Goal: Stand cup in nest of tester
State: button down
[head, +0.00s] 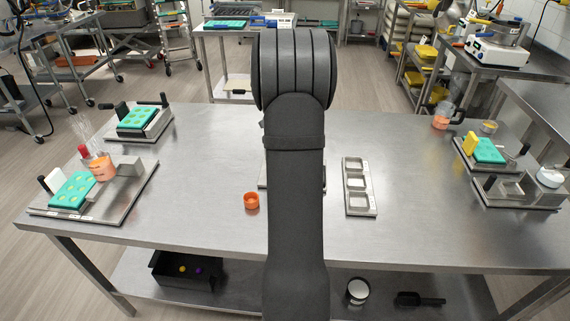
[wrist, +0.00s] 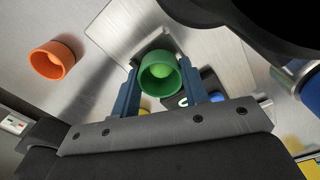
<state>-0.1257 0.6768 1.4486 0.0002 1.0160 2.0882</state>
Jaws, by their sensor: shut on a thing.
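My gripper (wrist: 159,82) has two blue fingers, shut on a green cup (wrist: 146,80) in the wrist view. The cup's mouth faces the camera, and a lighter green round shape shows inside it. A metal plate (wrist: 122,24) lies beyond the cup. A dark part with a pale ring (wrist: 183,101) shows just right of the cup; I cannot tell whether these belong to the tester. The nest cannot be made out. In the head view my arm hides the gripper, the green cup and most of a plate (head: 262,174) behind it.
An orange cup (head: 251,201) stands on the steel table (head: 190,215) left of my arm, also in the wrist view (wrist: 52,61). A tray with three square pockets (head: 359,186) lies right of my arm. Stations with teal moulds (head: 72,190) stand at both sides.

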jog(key=shift+f, duration=0.25)
jog(key=shift+r, duration=0.1)
jog(key=shift+r, duration=0.25)
jog(key=shift+f, duration=0.4)
jog(key=c, duration=0.7)
grip_release()
jog(key=shift+s+f, duration=0.1)
